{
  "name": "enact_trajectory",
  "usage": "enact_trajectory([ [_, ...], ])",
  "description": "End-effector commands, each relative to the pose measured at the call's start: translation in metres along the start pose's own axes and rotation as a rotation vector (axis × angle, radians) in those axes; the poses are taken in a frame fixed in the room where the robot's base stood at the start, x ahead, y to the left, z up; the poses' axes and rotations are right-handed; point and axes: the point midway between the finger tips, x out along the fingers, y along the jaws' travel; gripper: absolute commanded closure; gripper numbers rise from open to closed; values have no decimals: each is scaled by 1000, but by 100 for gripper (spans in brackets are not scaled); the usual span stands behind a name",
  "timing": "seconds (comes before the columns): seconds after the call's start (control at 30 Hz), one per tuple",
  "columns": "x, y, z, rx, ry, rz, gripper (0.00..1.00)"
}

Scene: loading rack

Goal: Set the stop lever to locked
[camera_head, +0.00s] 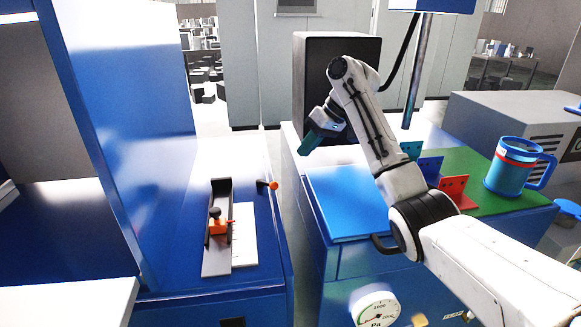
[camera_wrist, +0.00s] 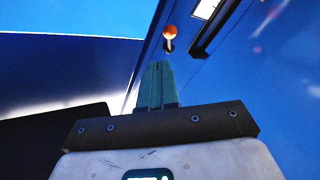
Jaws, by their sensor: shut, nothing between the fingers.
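A short lever with an orange knob (camera_head: 273,186) sits near the right edge of the blue left-hand bench. I take it for the stop lever; no locked mark is readable. In the wrist view its orange knob (camera_wrist: 170,31) shows on a pale stem, beyond my fingertips. My gripper (camera_head: 306,147) has teal fingers, shut and empty. In the head view it is above the gap between the benches, up and right of the lever. In the wrist view my gripper (camera_wrist: 158,68) points toward the knob without visible contact.
The right bench carries a dark box (camera_head: 310,75), red bracket (camera_head: 455,189) and blue mug (camera_head: 509,168). A gap separates the benches.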

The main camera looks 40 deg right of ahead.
Motion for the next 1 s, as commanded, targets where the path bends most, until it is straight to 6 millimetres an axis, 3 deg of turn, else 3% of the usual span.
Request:
enact_trajectory([
  [0.17,11,-1,2,2,-10,-13,100],
  [0.63,85,-2,3,1,-9,-12,100],
  [1.0,101,-2,3,0,-7,-11,100],
])
